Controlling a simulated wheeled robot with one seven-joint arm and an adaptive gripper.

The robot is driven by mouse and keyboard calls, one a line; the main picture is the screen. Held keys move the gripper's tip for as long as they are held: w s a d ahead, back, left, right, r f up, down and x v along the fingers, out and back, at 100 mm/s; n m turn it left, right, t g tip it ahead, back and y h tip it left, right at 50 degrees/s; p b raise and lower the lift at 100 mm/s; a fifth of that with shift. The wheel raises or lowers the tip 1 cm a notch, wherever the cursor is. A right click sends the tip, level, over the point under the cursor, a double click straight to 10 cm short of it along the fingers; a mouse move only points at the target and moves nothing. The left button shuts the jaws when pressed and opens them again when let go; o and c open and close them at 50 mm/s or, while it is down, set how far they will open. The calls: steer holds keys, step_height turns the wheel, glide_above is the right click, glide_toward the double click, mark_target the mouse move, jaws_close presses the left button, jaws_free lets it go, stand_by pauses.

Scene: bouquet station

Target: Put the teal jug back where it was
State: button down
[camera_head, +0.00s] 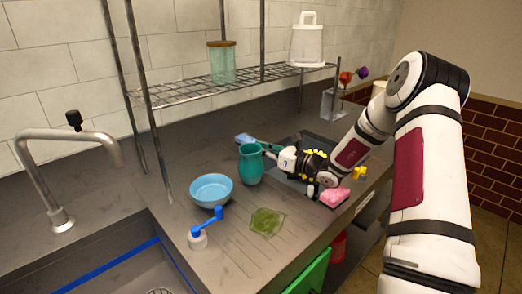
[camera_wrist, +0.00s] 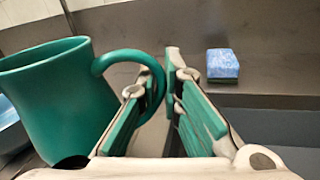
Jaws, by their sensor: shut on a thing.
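The teal jug (camera_head: 251,168) stands upright on the grey counter, just behind the light blue bowl. Its handle is on the right, towards my gripper (camera_head: 270,151). In the wrist view the jug (camera_wrist: 55,95) fills the left side, and its curved handle runs in between the green-padded fingers of my gripper (camera_wrist: 160,88). My gripper is shut on the handle. The jug's base is mostly hidden in the wrist view, so I cannot tell whether it touches the counter.
The light blue bowl (camera_head: 211,189) is close in front of the jug. A blue-handled white item (camera_head: 204,230), a green cloth (camera_head: 267,222) and a pink sponge (camera_head: 335,197) lie nearer. A blue sponge (camera_wrist: 222,64) lies behind. A wire shelf (camera_head: 190,91) stands over the counter's back.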

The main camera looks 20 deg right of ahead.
steer(key=shift+f, duration=0.1)
steer(key=c, duration=1.8)
jaws_free()
steer(key=shift+o, duration=0.2)
steer(key=shift+s+d+r, duration=0.15)
steer(key=shift+r, duration=0.05)
steer(key=v, duration=0.7)
steer(key=shift+s, duration=0.15)
